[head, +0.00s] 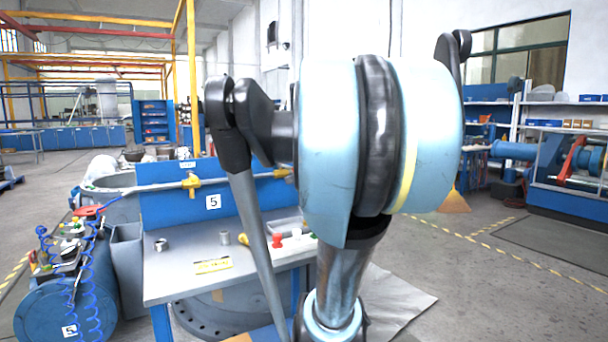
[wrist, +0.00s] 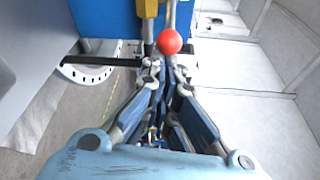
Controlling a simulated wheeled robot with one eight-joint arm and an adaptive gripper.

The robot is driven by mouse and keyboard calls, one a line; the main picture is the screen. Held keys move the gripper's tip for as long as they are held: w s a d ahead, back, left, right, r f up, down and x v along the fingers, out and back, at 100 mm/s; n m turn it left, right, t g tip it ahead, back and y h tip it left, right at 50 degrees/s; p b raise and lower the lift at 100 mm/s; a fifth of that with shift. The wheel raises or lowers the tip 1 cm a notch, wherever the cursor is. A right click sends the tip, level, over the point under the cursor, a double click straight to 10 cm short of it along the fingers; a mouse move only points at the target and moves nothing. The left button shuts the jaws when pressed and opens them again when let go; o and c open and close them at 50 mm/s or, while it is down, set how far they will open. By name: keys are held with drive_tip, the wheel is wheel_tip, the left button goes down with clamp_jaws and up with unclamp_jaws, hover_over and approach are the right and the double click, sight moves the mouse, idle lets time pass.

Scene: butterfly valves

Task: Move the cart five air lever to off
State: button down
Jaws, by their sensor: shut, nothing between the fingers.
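A lever ending in a red ball knob (wrist: 169,41) shows at the top middle of the wrist view. Its thin metal rod runs up out of frame beside a yellow-brass valve body (wrist: 149,9). My gripper (wrist: 164,68) is shut and empty, its tips just below the ball in the picture; I cannot tell whether they touch it. In the head view the blue bench marked 5 (head: 212,201) carries a yellow valve (head: 191,183) on its back panel. Another yellow fitting (head: 281,173) is partly hidden by my arm. My gripper is hidden in that view.
Small metal parts (head: 161,244) and a red-topped piece (head: 277,240) sit on the bench top. A blue tank (head: 69,300) with coiled hoses stands at the left, also marked 5. A grey bin (head: 126,258) stands between them. The floor at right is open.

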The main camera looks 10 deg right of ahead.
drive_tip(key=shift+s+a, duration=0.4)
drive_tip(key=shift+a, duration=0.5)
drive_tip(key=shift+f, duration=0.1)
